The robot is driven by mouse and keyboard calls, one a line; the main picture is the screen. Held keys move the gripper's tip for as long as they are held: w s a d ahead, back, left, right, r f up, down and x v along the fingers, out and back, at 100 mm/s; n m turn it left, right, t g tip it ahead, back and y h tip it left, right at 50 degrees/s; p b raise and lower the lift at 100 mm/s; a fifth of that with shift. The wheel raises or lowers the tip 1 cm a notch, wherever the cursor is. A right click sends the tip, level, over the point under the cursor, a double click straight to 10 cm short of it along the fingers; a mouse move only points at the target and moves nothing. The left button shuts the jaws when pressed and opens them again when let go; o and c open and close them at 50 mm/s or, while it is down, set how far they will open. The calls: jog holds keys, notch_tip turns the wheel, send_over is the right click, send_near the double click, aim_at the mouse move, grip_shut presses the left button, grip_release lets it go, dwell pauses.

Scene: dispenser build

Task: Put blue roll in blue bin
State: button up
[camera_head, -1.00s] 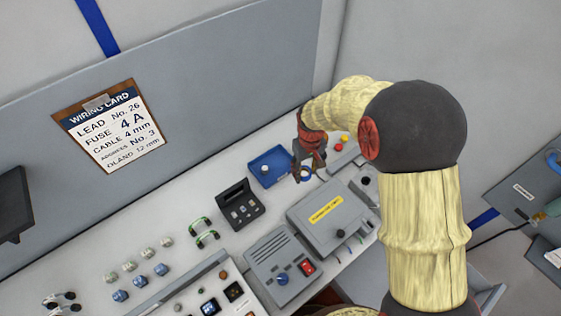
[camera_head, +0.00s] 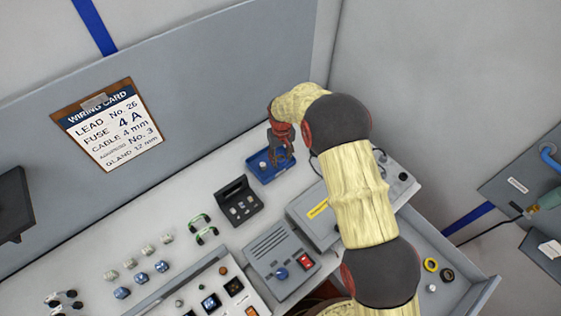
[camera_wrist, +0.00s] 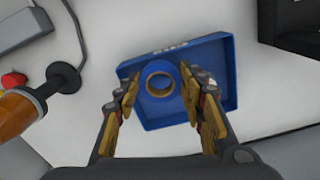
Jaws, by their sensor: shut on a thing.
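The blue roll (camera_wrist: 160,82) is a ring with a tan inner core, seen between my fingertips in the wrist view. My gripper (camera_wrist: 161,92) is shut on it, one finger on each side. Beneath it is the blue bin (camera_wrist: 217,88), a shallow square tray with a pale label on its far rim. The roll appears over the bin's left-middle part; its height above the floor of the bin is hard to tell. In the head view my gripper (camera_head: 282,160) is over the right part of the blue bin (camera_head: 272,180), and the roll is hidden there.
A small white item (camera_head: 263,165) shows in the bin. A black open case (camera_head: 240,203) stands left of the bin. A grey box with a yellow label (camera_head: 310,215) is in front. An open drawer (camera_head: 460,292) at right holds yellow and black rings.

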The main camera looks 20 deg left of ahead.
aim_at(281, 158)
jog(key=shift+w+a+f, duration=0.1)
jog(key=shift+a+f, duration=0.1)
jog(key=shift+f, duration=1.55)
jog(key=shift+f, duration=0.2)
jog(key=o, duration=1)
jog(key=shift+r, duration=0.1)
notch_tip(281, 158, up, 12)
jog(key=shift+r, duration=0.1)
